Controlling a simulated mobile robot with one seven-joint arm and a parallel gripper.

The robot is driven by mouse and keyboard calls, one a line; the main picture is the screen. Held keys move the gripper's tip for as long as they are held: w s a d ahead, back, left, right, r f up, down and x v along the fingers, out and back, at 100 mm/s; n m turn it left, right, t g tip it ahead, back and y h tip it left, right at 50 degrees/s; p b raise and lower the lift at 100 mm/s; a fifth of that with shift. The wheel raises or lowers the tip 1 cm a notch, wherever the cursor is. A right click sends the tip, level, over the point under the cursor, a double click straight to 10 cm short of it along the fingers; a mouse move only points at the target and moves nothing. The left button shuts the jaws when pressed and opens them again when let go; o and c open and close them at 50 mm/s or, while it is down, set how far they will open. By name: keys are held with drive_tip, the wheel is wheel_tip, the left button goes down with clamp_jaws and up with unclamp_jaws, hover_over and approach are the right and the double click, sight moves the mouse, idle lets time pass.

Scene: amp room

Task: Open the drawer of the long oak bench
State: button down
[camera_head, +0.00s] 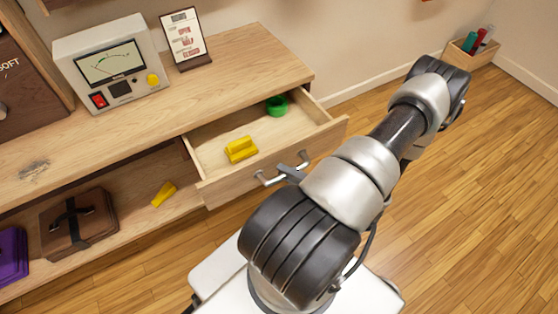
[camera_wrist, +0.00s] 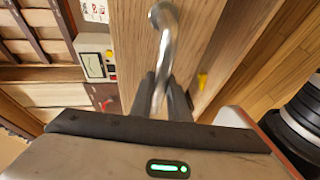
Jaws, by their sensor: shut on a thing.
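The long oak bench (camera_head: 95,140) runs along the wall in the head view. Its drawer (camera_head: 325,135) stands pulled out at the bench's right end, with its inside showing. A yellow block (camera_head: 240,149) and a green ring-shaped item (camera_head: 277,105) lie in the drawer. The metal bar handle (camera_head: 268,179) is on the drawer front. My gripper (camera_head: 295,172) is at this handle, partly hidden by my arm. In the wrist view, the fingers of my gripper (camera_wrist: 162,98) are shut around the handle (camera_wrist: 165,40).
A meter box (camera_head: 110,62) and a framed sign (camera_head: 185,38) stand on the bench top. A brown case (camera_head: 80,222), a purple item (camera_head: 12,255) and a yellow piece (camera_head: 163,193) lie on the lower shelf. A wooden bin (camera_head: 470,53) stands by the wall. The floor at right is clear.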

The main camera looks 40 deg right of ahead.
drive_tip(key=shift+s+a, duration=0.2)
drive_tip(key=shift+s, duration=0.7)
drive_tip(key=c, duration=1.7)
unclamp_jaws()
drive_tip(key=shift+s, duration=0.1)
drive_tip(key=v, duration=1.7)
drive_tip(key=shift+s+r+p, duration=0.1)
drive_tip(key=shift+r+p, duration=0.05)
drive_tip(key=shift+p, duration=0.2)
